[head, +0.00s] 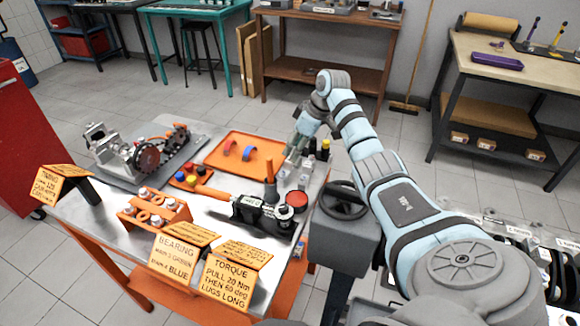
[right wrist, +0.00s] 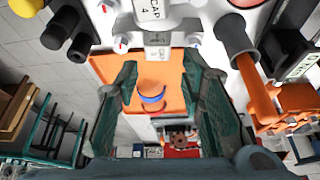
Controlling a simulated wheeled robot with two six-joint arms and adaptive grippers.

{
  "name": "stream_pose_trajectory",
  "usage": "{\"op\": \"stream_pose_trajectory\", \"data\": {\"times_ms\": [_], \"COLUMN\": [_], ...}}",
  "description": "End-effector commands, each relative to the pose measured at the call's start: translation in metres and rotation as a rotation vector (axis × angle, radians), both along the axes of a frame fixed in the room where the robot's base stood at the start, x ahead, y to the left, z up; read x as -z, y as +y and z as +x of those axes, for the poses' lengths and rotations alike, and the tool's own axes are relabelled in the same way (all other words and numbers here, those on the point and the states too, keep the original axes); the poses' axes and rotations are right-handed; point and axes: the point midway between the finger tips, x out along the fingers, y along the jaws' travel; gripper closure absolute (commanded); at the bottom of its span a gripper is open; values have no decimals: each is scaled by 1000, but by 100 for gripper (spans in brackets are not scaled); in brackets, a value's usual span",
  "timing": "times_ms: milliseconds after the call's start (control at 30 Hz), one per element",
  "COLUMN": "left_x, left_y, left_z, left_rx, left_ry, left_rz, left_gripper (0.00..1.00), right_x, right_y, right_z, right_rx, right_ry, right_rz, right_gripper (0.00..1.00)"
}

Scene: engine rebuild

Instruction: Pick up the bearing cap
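The gripper partly hides the cap area in the head view. My left gripper is in neither view.
An orange tray (head: 262,165) holds a red and a blue bearing shell. An engine block (head: 125,158) stands at the left of the bench.

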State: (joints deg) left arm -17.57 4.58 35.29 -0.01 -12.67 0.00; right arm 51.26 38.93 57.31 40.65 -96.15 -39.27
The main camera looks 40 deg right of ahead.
Motion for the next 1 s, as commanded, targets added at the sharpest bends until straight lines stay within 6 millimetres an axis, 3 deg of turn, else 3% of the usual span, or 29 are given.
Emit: {"op": "stream_pose_trajectory", "data": {"times_ms": [267, 500, 733, 1000], "left_x": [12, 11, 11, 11], "left_y": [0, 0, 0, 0], "left_z": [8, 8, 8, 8], "left_rx": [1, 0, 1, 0], "left_ry": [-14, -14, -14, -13], "left_rz": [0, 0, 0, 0], "left_gripper": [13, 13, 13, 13], "right_x": [47, 51, 50, 49], "right_y": [2, 3, 3, 2], "right_z": [14, 16, 15, 16], "right_rx": [3, 2, 3, 3], "right_ry": [1, 0, 1, -1], "right_rz": [1, -2, -1, -2], "right_gripper": [64, 64, 99, 100]}}
